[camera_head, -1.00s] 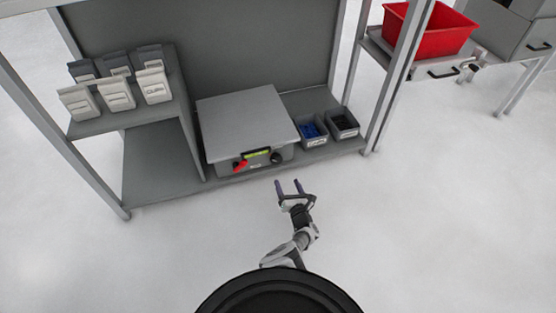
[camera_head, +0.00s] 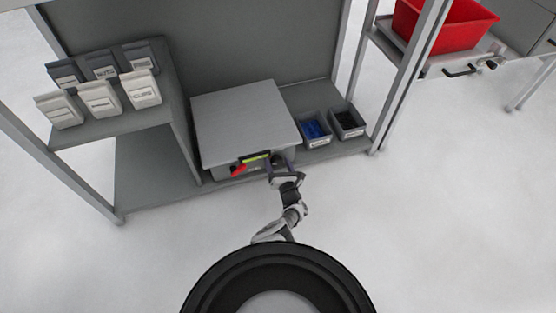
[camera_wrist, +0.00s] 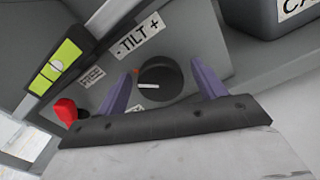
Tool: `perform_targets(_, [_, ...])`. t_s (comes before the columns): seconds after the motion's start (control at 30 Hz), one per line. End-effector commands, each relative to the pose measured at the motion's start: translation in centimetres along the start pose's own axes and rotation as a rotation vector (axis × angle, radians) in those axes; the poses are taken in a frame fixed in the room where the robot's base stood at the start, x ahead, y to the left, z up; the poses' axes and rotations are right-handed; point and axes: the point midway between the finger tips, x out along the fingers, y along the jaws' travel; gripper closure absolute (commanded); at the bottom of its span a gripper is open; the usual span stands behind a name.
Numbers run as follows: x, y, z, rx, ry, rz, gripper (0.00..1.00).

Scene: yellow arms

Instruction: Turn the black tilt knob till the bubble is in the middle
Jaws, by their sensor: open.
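The black tilt knob (camera_wrist: 160,80) sits on the grey front panel under the "- TILT +" label, with a white pointer line facing left in the wrist view. My gripper (camera_wrist: 165,90) is open, its two purple fingers on either side of the knob; I cannot tell whether they touch it. In the head view my gripper (camera_head: 280,166) is at the box's front and hides the knob. The yellow-green level vial (camera_wrist: 55,66) is left of the knob; its pale bubble (camera_wrist: 56,65) lies near the vial's middle, slightly toward the upper right. The vial (camera_head: 256,158) also shows in the head view.
A red handle (camera_wrist: 65,111) sticks out left of the knob. The grey box (camera_head: 243,115) stands on the bench. Right of it are a bin of blue parts (camera_head: 314,130) and a bin of dark parts (camera_head: 348,123). Labelled bins (camera_head: 98,98) stand on the left shelf.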

Motion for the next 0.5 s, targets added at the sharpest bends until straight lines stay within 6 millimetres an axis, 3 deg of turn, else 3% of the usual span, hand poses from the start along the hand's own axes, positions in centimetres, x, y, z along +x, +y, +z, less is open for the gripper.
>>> perform_targets(0.2, [0.01,0.0,0.01,0.0,0.0,0.0,0.33])
perform_targets(0.5, [0.01,0.0,0.01,0.0,0.0,0.0,0.73])
